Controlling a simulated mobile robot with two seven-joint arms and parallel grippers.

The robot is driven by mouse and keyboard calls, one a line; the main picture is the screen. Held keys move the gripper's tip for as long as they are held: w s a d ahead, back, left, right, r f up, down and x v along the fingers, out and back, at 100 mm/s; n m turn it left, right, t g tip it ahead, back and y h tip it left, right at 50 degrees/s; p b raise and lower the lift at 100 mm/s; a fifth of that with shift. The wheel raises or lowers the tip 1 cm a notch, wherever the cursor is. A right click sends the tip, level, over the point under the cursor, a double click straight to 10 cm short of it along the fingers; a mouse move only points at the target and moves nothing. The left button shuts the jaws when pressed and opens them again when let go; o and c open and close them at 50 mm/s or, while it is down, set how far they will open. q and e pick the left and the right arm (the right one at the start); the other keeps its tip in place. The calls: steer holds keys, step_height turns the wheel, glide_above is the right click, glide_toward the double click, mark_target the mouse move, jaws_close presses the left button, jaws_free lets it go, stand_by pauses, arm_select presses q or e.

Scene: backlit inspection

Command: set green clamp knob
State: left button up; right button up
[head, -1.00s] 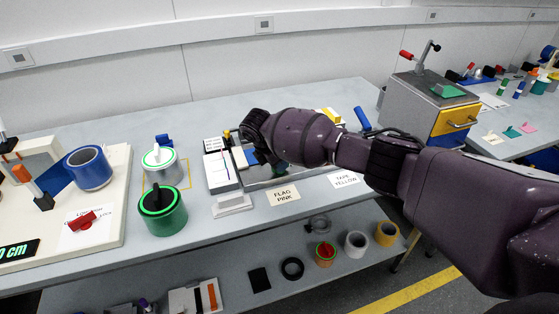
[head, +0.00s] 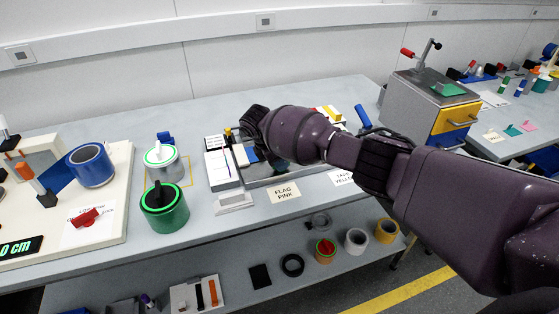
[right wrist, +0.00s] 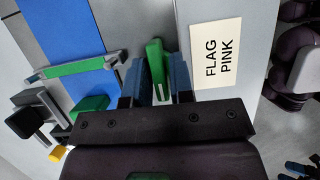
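My right arm reaches over the bench in the head view, and its gripper (head: 277,163) is mostly hidden behind my wrist, above the tray (head: 318,170). In the right wrist view the two blue-padded fingers (right wrist: 159,82) stand on either side of a narrow green piece (right wrist: 156,60), which looks like the green clamp knob. The piece sticks out past the fingertips. I cannot tell whether both fingers press on it. Another green block (right wrist: 90,107) and a green-topped bar (right wrist: 80,68) lie to the left.
A FLAG PINK card (head: 283,192) lies at the bench's front edge. A green can (head: 165,217) and a white can (head: 168,168) stand to the left, near a pale board (head: 112,215). A grey cabinet (head: 413,108) stands right.

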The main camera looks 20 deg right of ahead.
steer(key=shift+o, duration=1.2)
steer(key=shift+r, duration=0.15)
steer(key=v, duration=1)
steer(key=shift+r+p, duration=0.25)
steer(key=shift+p, duration=0.2)
steer(key=shift+a, duration=0.15)
